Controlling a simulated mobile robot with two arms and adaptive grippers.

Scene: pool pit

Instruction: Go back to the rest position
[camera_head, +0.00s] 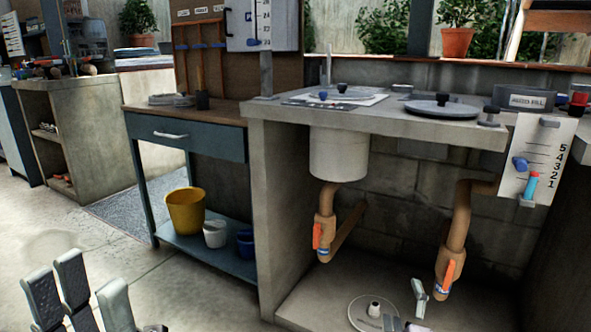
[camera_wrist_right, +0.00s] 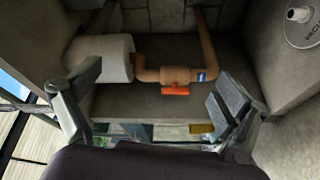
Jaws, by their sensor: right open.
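My left gripper (camera_head: 84,292) is at the lower left of the head view, its grey fingers pointing up and standing apart over the bare floor. Nothing shows between them. My right gripper (camera_head: 407,309) is at the bottom of the head view, in front of the open bay under the counter. In the right wrist view, the right gripper (camera_wrist_right: 152,98) has its fingers wide apart with nothing between them. A pipe with an orange valve handle (camera_wrist_right: 176,90) shows beyond the fingers, apart from them. Most of both arms is out of view.
The concrete counter (camera_head: 400,122) overhangs the bay, with a white cylinder (camera_head: 339,154) and a valved pipe (camera_head: 445,270) below it. A round vacuum fitting (camera_head: 362,313) is low in the bay. A blue bench (camera_head: 190,137) stands left. The floor at left is clear.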

